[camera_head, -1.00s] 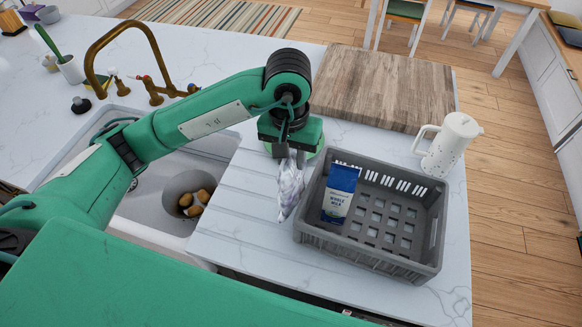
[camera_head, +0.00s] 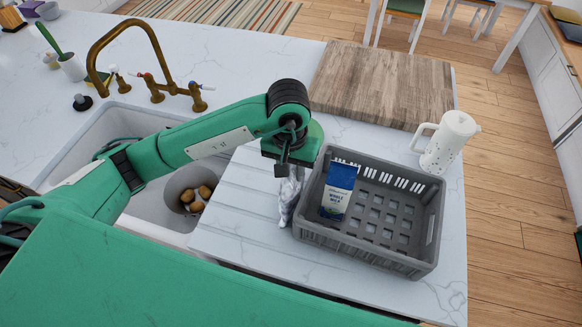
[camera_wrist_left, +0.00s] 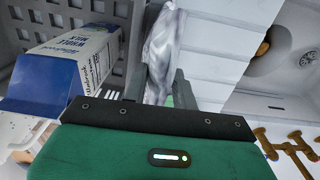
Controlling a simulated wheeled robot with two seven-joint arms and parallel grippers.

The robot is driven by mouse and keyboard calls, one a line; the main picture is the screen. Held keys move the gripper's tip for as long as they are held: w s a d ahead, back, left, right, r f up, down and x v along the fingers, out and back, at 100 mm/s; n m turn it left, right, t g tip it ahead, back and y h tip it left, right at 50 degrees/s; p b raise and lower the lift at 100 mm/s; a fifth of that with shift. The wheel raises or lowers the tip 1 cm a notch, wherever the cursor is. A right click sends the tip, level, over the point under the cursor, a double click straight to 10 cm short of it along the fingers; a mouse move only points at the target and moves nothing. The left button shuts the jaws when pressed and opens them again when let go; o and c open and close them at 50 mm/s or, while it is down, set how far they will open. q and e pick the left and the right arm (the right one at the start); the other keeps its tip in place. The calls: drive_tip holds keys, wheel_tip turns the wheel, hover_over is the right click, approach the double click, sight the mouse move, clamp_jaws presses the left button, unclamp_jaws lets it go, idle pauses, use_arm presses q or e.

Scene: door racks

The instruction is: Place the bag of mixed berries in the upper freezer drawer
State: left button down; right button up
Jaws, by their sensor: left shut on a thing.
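My left gripper (camera_head: 289,168) is shut on a pale, silvery-white bag (camera_head: 288,198), which hangs down from the fingers beside the left wall of the grey crate. The bag also shows in the left wrist view (camera_wrist_left: 162,50), between the fingers. Its print cannot be read, so I cannot tell that it is the mixed berries. No freezer drawer shows in these views. My right gripper is not in view.
The grey crate (camera_head: 425,240) holds a blue and white milk carton (camera_head: 338,190). A white jug (camera_head: 446,145) and a wooden board (camera_head: 380,85) stand nearby. The sink (camera_head: 150,205) with a bowl of brown items (camera_head: 194,193) is left, behind it a brass tap (camera_head: 155,60).

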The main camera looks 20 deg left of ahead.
use_arm(q)
drive_tip(key=c, duration=1.1)
unclamp_jaws()
